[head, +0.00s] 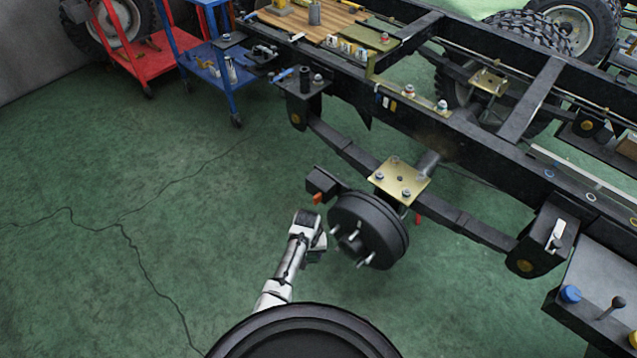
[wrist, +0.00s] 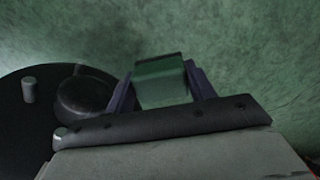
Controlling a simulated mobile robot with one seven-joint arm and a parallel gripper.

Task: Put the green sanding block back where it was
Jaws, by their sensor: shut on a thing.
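The green sanding block (wrist: 162,84) sits between the two fingers of my gripper (wrist: 160,70) in the wrist view. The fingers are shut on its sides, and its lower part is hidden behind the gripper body. In the head view my gripper (head: 318,243) is low, just left of the black wheel hub (head: 368,230). The block cannot be made out there. The hub's dark disc also shows at the left of the wrist view (wrist: 30,125).
The black chassis frame (head: 440,135) crosses the right side. A brass plate (head: 400,181) lies above the hub. A wooden board (head: 335,22) and an olive-green mat (head: 372,38) lie at the back. Blue (head: 218,66) and red (head: 135,59) carts stand back left. The green floor at left is clear.

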